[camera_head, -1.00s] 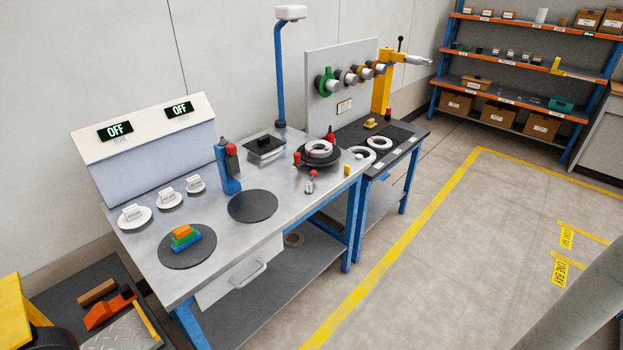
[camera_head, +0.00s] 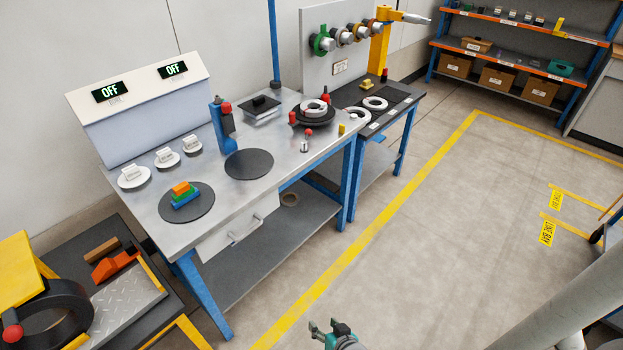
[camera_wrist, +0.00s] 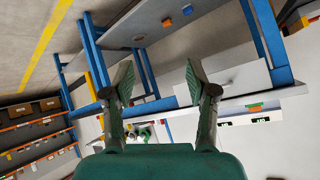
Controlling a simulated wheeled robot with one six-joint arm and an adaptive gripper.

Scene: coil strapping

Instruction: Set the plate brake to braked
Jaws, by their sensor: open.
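A dark round plate (camera_head: 313,119) with a pale ring (camera_head: 314,107) on it stands at the right end of the steel bench. My gripper (camera_head: 322,325) is at the bottom of the head view, over the floor in front of the bench, well apart from the plate. In the wrist view my gripper (camera_wrist: 158,75) is open, with nothing between its fingers.
The steel bench (camera_head: 225,205) carries flat discs, stacked coloured blocks (camera_head: 183,194), a blue dispenser (camera_head: 221,122) and a console (camera_head: 147,110) reading OFF twice. A low cart (camera_head: 125,300) stands at the left. The floor (camera_head: 420,240) right of the bench is mostly clear.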

